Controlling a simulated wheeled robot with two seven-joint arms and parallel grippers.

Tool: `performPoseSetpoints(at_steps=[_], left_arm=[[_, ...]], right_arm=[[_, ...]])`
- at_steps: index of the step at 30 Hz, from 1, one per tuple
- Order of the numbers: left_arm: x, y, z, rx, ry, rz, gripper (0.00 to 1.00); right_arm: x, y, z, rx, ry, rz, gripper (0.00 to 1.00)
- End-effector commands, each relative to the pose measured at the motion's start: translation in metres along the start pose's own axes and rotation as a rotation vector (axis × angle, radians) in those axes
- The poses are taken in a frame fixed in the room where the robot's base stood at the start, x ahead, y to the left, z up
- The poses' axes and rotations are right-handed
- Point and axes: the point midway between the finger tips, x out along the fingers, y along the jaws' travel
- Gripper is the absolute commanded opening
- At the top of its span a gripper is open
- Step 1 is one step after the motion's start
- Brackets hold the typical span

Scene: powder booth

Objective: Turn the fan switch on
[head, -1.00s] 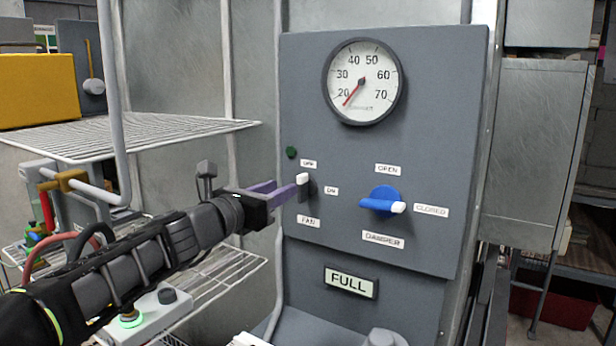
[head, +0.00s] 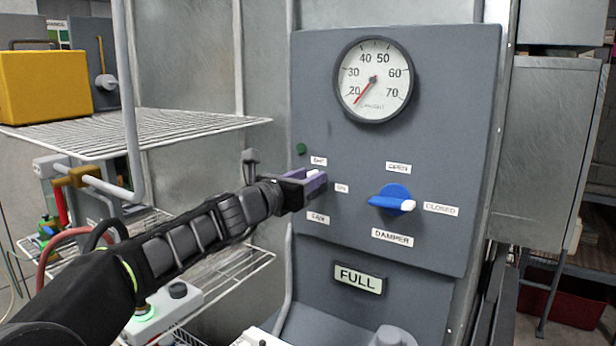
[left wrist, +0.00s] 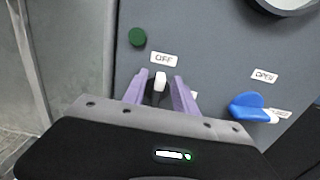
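The fan switch (head: 313,173) is a small lever with a white tip on the grey panel, above its FAN label. In the left wrist view the lever (left wrist: 160,82) points up toward the OFF label (left wrist: 164,59). My left gripper (head: 318,184) is at the switch, its purple fingers partly hiding it in the head view. In the left wrist view its fingers (left wrist: 160,90) stand open on either side of the lever, with gaps visible. The ON label (head: 341,188) is to the right of the switch. My right gripper is not in view.
A dark green lamp (head: 301,148) sits above left of the switch. The blue damper knob (head: 391,199) is to the right, its white tip toward CLOSED. A gauge (head: 375,79) is above and a FULL sign (head: 358,279) below. A wire shelf (head: 165,131) is at left.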

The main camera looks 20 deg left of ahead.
Motion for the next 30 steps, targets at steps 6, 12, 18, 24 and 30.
performPoseSetpoints(at_steps=[6,12,18,24,30], left_arm=[[0.0004,-0.0001,0.0003,0.000,-0.001,0.000,0.34],[0.0003,-0.0001,0.0003,0.000,-0.001,0.000,0.19],[0.0002,0.0000,0.0003,0.000,-0.001,0.000,0.03],[0.0001,0.0000,0.0003,0.000,-0.001,0.000,0.00],[0.0001,0.0000,0.0003,0.000,-0.001,0.000,0.00]], right_arm=[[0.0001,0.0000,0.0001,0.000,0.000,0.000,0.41],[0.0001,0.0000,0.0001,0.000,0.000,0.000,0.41],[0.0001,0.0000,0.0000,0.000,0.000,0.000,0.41],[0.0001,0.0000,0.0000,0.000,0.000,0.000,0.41],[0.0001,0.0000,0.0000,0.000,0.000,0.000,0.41]])
